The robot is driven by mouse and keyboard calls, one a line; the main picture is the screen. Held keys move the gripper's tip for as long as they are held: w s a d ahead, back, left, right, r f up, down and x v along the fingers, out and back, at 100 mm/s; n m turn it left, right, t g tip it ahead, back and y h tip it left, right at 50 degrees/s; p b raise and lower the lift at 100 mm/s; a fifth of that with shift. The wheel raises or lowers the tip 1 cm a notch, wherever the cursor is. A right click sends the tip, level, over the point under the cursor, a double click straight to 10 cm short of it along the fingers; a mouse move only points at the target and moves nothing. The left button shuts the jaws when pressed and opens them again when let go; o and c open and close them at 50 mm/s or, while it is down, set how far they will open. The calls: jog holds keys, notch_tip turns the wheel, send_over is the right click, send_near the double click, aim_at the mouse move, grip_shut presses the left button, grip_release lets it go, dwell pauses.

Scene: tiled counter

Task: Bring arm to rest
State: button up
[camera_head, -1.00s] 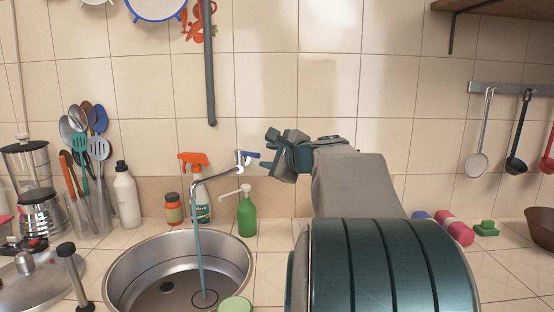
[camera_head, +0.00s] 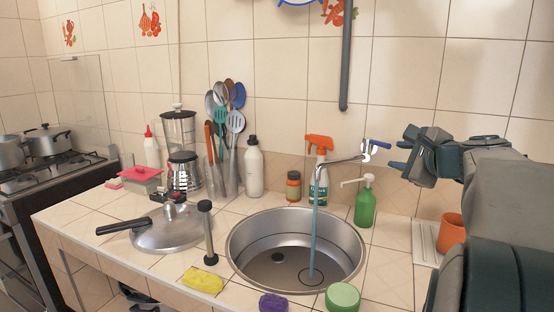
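My gripper (camera_head: 402,150) is at the right of the view, raised above the counter in front of the tiled wall. Its fingers look spread apart, with nothing visible between them. My arm fills the lower right corner. A bluish stream (camera_head: 313,240) runs from the tap into the round metal sink (camera_head: 242,262).
A green soap bottle (camera_head: 365,206), spray bottle (camera_head: 319,186) and orange cup (camera_head: 451,232) stand near the sink. A stove (camera_head: 60,172) with pots is at far left. Sponges lie along the front edge.

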jog(key=s+a+f+n+g+y+p, duration=0.1)
jog(key=s+a+f+n+g+p, duration=0.15)
jog(key=s+a+f+n, duration=0.4)
jog(key=s+a+f+n+g+p, duration=0.2)
jog(key=a+f+n+g, duration=0.2)
jog(key=a, duration=0.5)
jog(key=s+a+f+n+g+h+p, duration=0.1)
jog(key=s+f+n+g+p, duration=0.1)
jog(key=s+n, duration=0.4)
jog(key=s+a+f+n+g+h+p, duration=0.1)
jog(key=s+f+n, duration=0.4)
jog(key=s, duration=0.5)
jog(key=shift+s+a+n+g+h+p, duration=0.2)
jog(key=shift+a+n+g+h+p, duration=0.2)
jog(key=shift+g+p, duration=0.6)
